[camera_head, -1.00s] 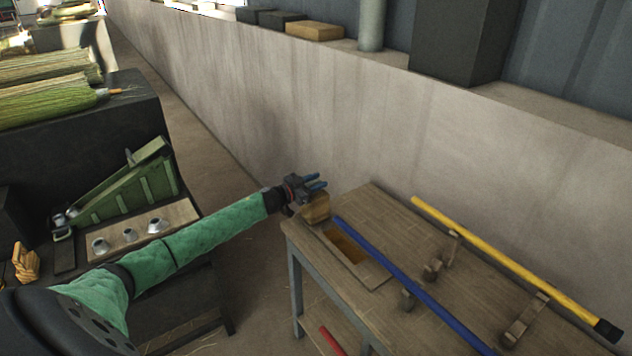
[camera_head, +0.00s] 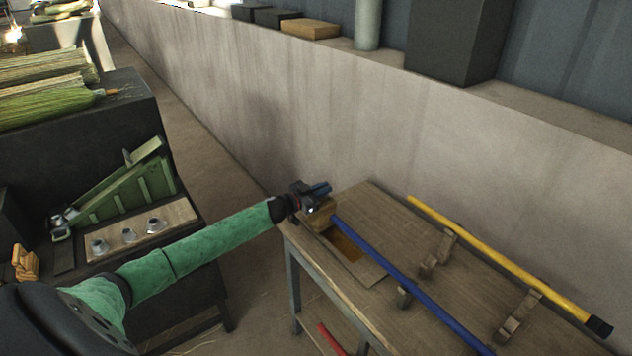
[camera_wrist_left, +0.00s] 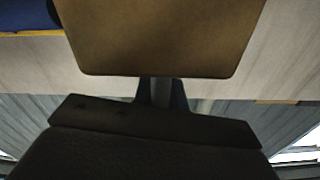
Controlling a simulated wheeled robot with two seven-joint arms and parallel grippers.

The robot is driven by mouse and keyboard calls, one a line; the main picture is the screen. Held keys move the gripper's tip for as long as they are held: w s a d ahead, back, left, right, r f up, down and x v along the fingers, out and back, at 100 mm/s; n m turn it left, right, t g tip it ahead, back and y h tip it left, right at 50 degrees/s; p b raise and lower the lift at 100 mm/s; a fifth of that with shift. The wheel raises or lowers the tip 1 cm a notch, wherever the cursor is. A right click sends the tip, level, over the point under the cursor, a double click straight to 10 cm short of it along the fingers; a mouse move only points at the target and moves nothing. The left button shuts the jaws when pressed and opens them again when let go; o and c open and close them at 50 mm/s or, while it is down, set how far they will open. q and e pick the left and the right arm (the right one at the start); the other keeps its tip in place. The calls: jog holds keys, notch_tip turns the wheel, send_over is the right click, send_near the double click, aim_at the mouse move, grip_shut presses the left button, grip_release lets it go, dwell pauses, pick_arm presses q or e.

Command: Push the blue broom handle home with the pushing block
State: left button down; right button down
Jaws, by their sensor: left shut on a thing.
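The blue broom handle (camera_head: 400,278) lies slanted across the wooden workbench, its far end beside a rectangular opening. The pushing block (camera_head: 321,214), a small tan wooden block, is at the bench's far left corner, by that end of the handle. My left gripper (camera_head: 320,190) is over the block and shut on it. In the left wrist view the block (camera_wrist_left: 160,38) fills the upper middle and mostly hides the fingers. A piece of the blue handle (camera_wrist_left: 22,16) shows at the upper left there. My right gripper is not in view.
A yellow handle (camera_head: 500,258) with a black end lies at the back of the bench on wooden rests (camera_head: 520,316). A concrete wall (camera_head: 380,130) stands close behind. A dark table (camera_head: 80,170) with a green rack and metal cones stands at the left.

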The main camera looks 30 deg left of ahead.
pick_arm(q)
jog(key=shift+s+d, duration=0.15)
jog(key=shift+d, duration=0.2)
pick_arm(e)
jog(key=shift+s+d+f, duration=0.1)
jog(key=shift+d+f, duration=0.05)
pick_arm(q)
jog(key=c, duration=1.5)
grip_release()
jog(key=shift+o, duration=0.2)
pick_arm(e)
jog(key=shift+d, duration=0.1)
